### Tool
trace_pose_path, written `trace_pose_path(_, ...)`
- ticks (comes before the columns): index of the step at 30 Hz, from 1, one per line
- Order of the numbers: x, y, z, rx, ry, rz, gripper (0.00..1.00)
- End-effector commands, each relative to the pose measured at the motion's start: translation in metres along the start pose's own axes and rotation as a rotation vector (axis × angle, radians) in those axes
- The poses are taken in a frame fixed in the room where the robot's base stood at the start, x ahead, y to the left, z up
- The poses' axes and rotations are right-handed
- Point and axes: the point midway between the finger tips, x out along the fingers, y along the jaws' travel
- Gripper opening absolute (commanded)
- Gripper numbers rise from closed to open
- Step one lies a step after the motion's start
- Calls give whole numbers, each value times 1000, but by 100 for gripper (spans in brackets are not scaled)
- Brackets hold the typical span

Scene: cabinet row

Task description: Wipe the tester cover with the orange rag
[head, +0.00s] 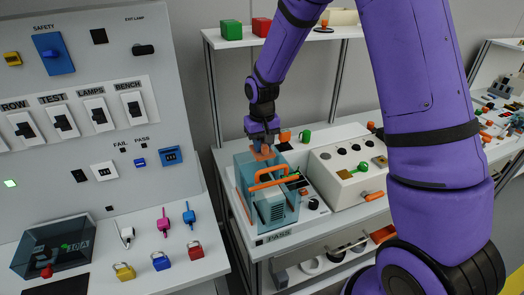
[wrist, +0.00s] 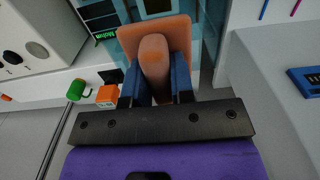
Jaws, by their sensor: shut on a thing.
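The tester cover (head: 247,197) is a clear teal box with an orange handle (head: 268,178). It stands on the bench, over a device with a vented grey front. My gripper (head: 263,139) is above the cover's back part, pointing down. In the wrist view my gripper (wrist: 157,88) is shut on the orange rag (wrist: 181,31), whose rounded middle bulges between the blue fingers. The rag also shows in the head view (head: 263,154), low by the cover's top. I cannot tell whether it touches the cover. Part of the teal cover shows behind the rag in the wrist view (wrist: 207,60).
A cream instrument box (head: 345,170) with knobs stands right of the cover. Green and orange mugs (head: 305,136) stand behind. A shelf (head: 232,41) with green and red boxes is above. The grey switch panel (head: 90,100) and its padlock ledge are at left.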

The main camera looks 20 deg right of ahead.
Motion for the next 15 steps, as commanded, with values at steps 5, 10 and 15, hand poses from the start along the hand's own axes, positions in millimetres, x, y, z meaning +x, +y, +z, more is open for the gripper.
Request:
trace_pose_path(5,-18,-1,-2,-1,3,0,0)
trace_pose_path(10,-33,-1,-2,0,2,0,0)
trace_pose_path(15,-43,-1,-3,0,1,-1,0)
